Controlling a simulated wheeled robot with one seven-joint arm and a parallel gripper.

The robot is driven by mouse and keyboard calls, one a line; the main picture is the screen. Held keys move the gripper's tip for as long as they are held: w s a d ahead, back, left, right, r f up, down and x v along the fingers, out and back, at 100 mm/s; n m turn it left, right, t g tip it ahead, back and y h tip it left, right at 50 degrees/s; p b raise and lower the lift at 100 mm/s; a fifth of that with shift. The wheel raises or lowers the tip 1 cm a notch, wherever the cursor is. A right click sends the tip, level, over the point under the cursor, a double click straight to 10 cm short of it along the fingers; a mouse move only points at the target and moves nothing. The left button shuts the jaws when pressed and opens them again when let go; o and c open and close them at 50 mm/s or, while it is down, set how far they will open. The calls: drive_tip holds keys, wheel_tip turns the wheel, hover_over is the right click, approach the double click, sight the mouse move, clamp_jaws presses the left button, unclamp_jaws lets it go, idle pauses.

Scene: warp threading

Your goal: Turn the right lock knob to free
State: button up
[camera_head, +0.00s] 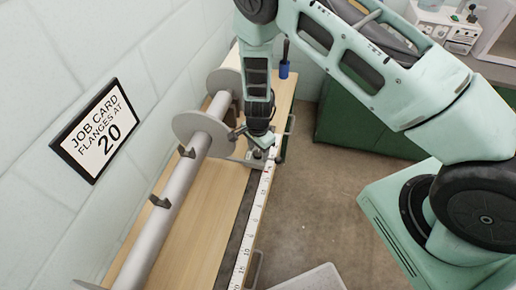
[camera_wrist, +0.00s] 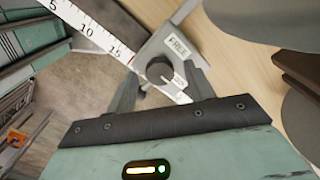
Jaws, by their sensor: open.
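The lock knob (camera_wrist: 158,69) is a dark round knob on a grey bracket plate (camera_wrist: 152,48) in the wrist view. A label reading FREE (camera_wrist: 178,46) sits on the plate just beyond it. A small white mark shows beside the knob, and a second white label (camera_wrist: 181,97) is partly hidden by a finger. My gripper (camera_wrist: 163,76) is open, with one finger on either side of the knob; I cannot tell whether they touch it. In the head view my gripper (camera_head: 257,146) is over the bracket at the far end of the ruler, and the knob is hard to make out.
A white ruler (camera_head: 252,220) runs along the bench's front edge (camera_head: 180,235). A grey roller with round flanges (camera_head: 193,125) lies to the left. A wall card (camera_head: 97,130) reads "JOB CARD FLANGES AT 20". A blue cup (camera_head: 284,70) stands at the far end.

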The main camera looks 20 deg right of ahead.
drive_tip(key=shift+f, duration=0.1)
drive_tip(key=c, duration=1)
